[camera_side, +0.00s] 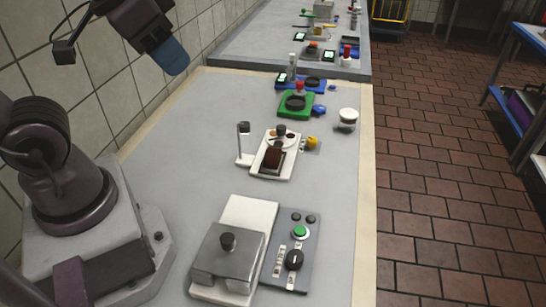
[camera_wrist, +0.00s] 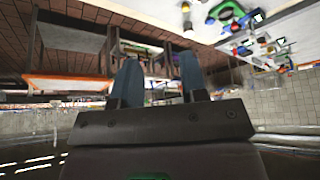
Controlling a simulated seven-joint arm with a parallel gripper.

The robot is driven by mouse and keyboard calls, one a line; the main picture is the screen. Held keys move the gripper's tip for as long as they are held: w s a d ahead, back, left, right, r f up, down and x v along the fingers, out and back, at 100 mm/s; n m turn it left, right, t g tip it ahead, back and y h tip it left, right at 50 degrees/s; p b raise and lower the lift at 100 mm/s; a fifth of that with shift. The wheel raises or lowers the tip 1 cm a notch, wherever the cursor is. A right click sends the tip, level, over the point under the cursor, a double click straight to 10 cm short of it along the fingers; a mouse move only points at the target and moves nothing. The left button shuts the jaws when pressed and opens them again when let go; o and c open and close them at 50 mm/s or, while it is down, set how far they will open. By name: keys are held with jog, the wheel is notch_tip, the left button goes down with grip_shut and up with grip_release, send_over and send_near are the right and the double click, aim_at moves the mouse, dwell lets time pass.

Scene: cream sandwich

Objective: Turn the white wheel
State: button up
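A white, round, wheel-like piece (camera_side: 348,114) sits on a low grey base near the right edge of the grey table. A pale disc (camera_side: 271,141) also shows on the white device at the middle, so I cannot tell for certain which is the white wheel. My gripper (camera_side: 171,57) is high at the upper left of the side view, well apart from both. In the wrist view, my gripper's two blue fingers (camera_wrist: 158,75) stand apart with nothing between them, so it is open. The wrist view does not clearly show the wheel.
A white device (camera_side: 289,165) with a dark red block and a yellow knob (camera_side: 311,143) stands mid-table. A green device (camera_side: 296,104) is behind it. A grey box (camera_side: 228,262) and a button panel (camera_side: 294,250) are in front. The tiled wall (camera_side: 110,70) is at left.

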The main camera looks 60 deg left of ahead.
jog(key=shift+o, duration=0.3)
jog(key=shift+o, duration=1)
jog(key=shift+f, duration=0.15)
jog(key=n+g, duration=0.6)
jog(key=n, duration=1.8)
send_over(281, 127)
notch_tip(281, 127, down, 19)
notch_tip(281, 127, down, 12)
jog(key=shift+f, duration=0.1)
